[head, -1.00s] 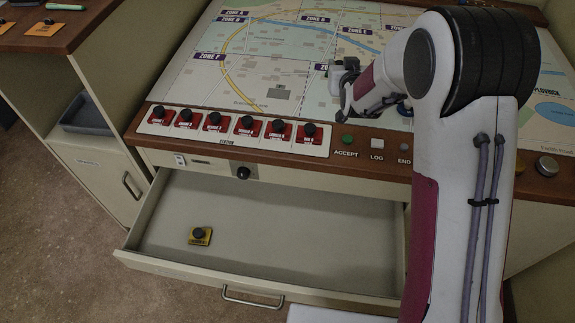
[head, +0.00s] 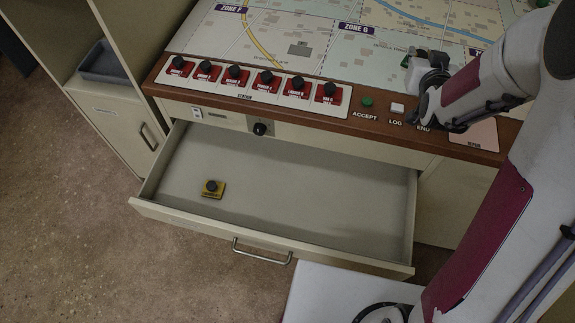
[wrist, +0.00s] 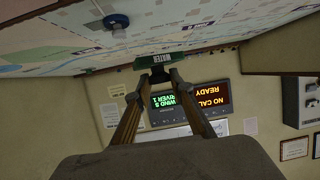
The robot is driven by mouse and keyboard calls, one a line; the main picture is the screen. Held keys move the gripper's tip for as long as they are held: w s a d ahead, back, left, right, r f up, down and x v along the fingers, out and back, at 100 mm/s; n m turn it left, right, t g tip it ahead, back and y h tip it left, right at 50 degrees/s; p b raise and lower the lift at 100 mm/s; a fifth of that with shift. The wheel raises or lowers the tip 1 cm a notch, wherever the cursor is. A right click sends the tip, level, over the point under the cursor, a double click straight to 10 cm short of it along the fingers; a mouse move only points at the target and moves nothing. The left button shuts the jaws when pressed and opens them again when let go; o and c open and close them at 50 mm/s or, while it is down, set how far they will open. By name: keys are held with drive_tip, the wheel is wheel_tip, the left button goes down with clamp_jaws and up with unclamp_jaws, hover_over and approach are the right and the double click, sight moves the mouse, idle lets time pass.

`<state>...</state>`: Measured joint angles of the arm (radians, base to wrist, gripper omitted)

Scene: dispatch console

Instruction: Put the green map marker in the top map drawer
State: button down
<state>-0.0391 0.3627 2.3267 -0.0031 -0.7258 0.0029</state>
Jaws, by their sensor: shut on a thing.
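My gripper (wrist: 158,76) is shut on the black knob of the green map marker (wrist: 160,61), whose plate reads "WATER" upside down in the wrist view. In the head view my gripper (head: 428,88) is above the front part of the console, near the LOG button. The marker is mostly hidden there by the fingers. The open map drawer (head: 315,217) is below the console's front edge, lower left of my gripper. A yellow marker (head: 213,189) with a black knob lies inside it, toward the left.
A row of red markers (head: 236,74) stands on the console's front ledge, left of the ACCEPT button (head: 367,102). The drawer's middle and right are clear. In the wrist view a blue marker (wrist: 116,20) is on the map. A grey tray (head: 103,63) sits on the left shelf.

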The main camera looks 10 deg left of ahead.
drive_tip(key=shift+s+d+r, duration=0.25)
drive_tip(key=shift+d+r, duration=0.15)
drive_tip(key=shift+d, duration=0.25)
drive_tip(key=shift+w+a+r+n+y, duration=0.1)
drive_tip(key=shift+w+a+n+y, duration=0.25)
drive_tip(key=shift+a+y, duration=0.15)
drive_tip(key=shift+w+a+r+n+y, duration=0.1)
drive_tip(key=shift+w+a+n+y, duration=0.15)
drive_tip(key=shift+a+n+y, duration=0.25)
drive_tip(key=s+a+f+n+g+y, duration=0.1)
drive_tip(key=a+n+g+y, duration=0.25)
drive_tip(key=a, duration=0.55)
drive_tip(key=s+a+f+n+g+y, duration=0.1)
drive_tip(key=a+f+n+g+y, duration=0.15)
drive_tip(key=a+n+y, duration=0.45)
drive_tip(key=s+a+f+n+g, duration=0.3)
drive_tip(key=s+a+n+g, duration=0.45)
drive_tip(key=s, duration=0.65)
drive_tip(key=s+d+f+m+t, duration=0.1)
drive_tip(key=s+d+f+m, duration=0.1)
drive_tip(key=f, duration=0.6)
drive_tip(key=s+d+f+m+t, duration=0.2)
drive_tip(key=s+d+f, duration=0.1)
drive_tip(key=s+f, duration=0.2)
drive_tip(key=s+d+f+m+t, duration=0.2)
drive_tip(key=s+d+f, duration=0.1)
drive_tip(key=f, duration=0.7)
drive_tip(key=shift+s+f, duration=0.15)
drive_tip(key=shift+f, duration=0.15)
